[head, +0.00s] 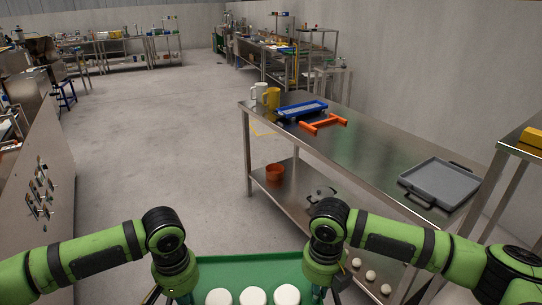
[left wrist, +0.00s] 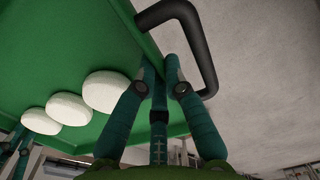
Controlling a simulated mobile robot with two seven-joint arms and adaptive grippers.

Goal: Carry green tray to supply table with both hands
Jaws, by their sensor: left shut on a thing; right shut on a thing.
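The green tray (head: 250,262) is low in the head view, held level between my two arms, with three white dough rounds (head: 253,296) on it. My left gripper (head: 180,297) is at the tray's left edge. In the left wrist view its fingers (left wrist: 160,70) are shut at the tray's edge by the black handle (left wrist: 207,50); the exact contact is partly hidden. My right gripper (head: 318,292) is shut on the tray's right edge, its fingertips mostly hidden. A long steel table (head: 355,150) stands ahead to the right. Which table is the supply table I cannot tell.
The steel table bears a grey tray (head: 441,182), a blue tray (head: 302,109), an orange frame (head: 324,124) and a yellow cup (head: 272,97). An orange pot (head: 275,173) sits on its lower shelf. The floor ahead is clear.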

